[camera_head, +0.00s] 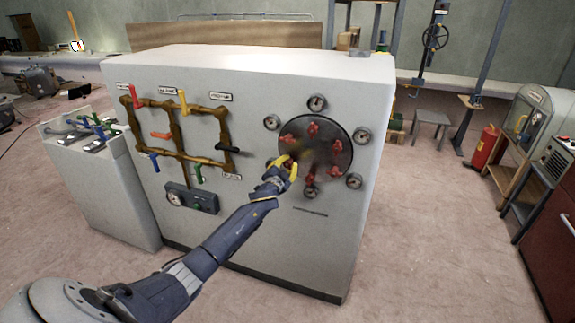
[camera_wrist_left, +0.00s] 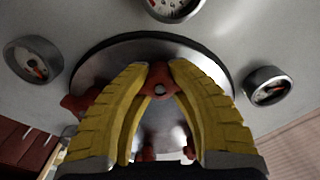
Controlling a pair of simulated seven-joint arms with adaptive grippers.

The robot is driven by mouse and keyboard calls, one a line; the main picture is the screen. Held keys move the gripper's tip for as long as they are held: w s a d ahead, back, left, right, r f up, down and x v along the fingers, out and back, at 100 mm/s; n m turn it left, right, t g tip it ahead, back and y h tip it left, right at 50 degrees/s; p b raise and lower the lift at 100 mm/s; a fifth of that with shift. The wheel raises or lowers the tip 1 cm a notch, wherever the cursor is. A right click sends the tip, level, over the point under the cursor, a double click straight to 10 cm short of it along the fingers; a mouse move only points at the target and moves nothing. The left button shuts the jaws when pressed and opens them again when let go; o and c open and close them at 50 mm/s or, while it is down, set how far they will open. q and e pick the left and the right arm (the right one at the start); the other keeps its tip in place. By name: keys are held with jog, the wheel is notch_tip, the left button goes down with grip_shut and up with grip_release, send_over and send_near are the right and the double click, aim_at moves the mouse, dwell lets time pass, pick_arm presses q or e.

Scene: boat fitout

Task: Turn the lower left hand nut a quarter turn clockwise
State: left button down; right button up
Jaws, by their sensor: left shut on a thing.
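A round dark metal plate (camera_head: 322,153) with several red nuts is set in the front of the pale grey cabinet. My left gripper (camera_head: 287,164) reaches the plate's lower left side, with its yellow fingers at the lower left nut. In the left wrist view the finger tips (camera_wrist_left: 160,78) close on the two sides of a red nut (camera_wrist_left: 160,90). The finger tips hide part of this nut. Another red nut (camera_wrist_left: 75,104) shows to the left, outside the fingers. The right gripper is not in view.
Brown pipework (camera_head: 178,130) with coloured valve handles covers the cabinet's left part.

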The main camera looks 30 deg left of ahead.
pick_arm(q)
jog(key=m, duration=0.4)
jog(key=shift+w+d+r+m, duration=0.1)
jog(key=shift+d+r+m, duration=0.1)
jog(key=shift+r+m, duration=0.15)
jog(key=m, duration=0.4)
jog(key=shift+d+f, duration=0.1)
jog(key=shift+f, duration=0.05)
jog(key=shift+d+f+m, duration=0.1)
jog(key=shift+m, duration=0.25)
jog(key=c, duration=0.9)
grip_release()
jog(key=shift+d+f, duration=0.1)
jog(key=shift+d, duration=0.05)
jog(key=shift+c, duration=0.2)
jog(key=o, duration=0.4)
jog(key=shift+a, duration=0.25)
